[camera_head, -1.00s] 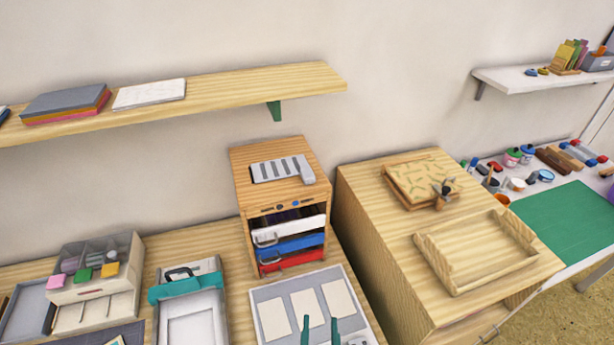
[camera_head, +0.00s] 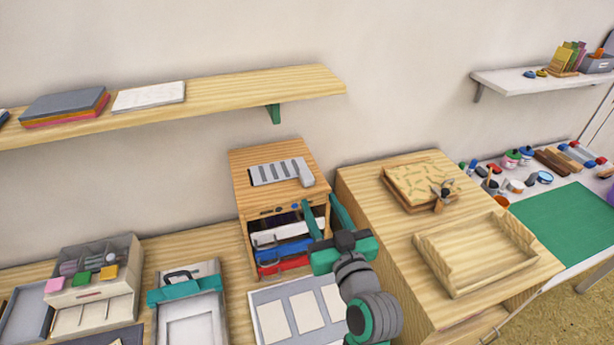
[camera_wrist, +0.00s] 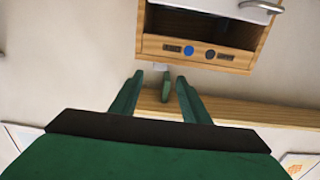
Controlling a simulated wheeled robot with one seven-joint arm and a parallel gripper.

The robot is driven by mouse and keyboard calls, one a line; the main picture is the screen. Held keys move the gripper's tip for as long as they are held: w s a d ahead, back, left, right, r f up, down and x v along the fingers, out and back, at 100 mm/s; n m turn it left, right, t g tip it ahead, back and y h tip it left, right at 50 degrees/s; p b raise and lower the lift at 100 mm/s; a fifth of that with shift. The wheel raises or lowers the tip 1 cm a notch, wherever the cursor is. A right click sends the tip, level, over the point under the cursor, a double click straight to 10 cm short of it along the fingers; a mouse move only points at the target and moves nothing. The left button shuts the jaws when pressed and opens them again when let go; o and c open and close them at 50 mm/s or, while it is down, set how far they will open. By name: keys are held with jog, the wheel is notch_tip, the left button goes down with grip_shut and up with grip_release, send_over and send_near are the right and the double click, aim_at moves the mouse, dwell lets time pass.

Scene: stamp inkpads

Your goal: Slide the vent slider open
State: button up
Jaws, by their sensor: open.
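The vent slider is a grey knob (camera_head: 305,173) at the right end of a slotted grey plate (camera_head: 272,172) on top of the small wooden cabinet (camera_head: 240,168). My gripper (camera_head: 322,200) is open and empty in front of the cabinet's right side, its fingers pointing up towards the top. In the wrist view the cabinet appears upside down, and my gripper (camera_wrist: 160,78) has a finger on each side. A small grey piece (camera_wrist: 162,70), likely the knob, shows just past the cabinet's front panel (camera_wrist: 197,53). I see no contact with the slider.
The cabinet has white, blue and red drawers (camera_head: 290,247). A wall shelf (camera_head: 220,96) hangs above and behind it, with a green bracket (camera_head: 273,113). A larger wooden cabinet (camera_head: 372,225) with a tray (camera_head: 475,250) stands to the right. The air above the small cabinet is clear.

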aim_at(309, 182)
jog(key=x, duration=1)
jog(key=shift+w+a+r, duration=0.15)
jog(key=shift+w, duration=0.25)
grip_shut()
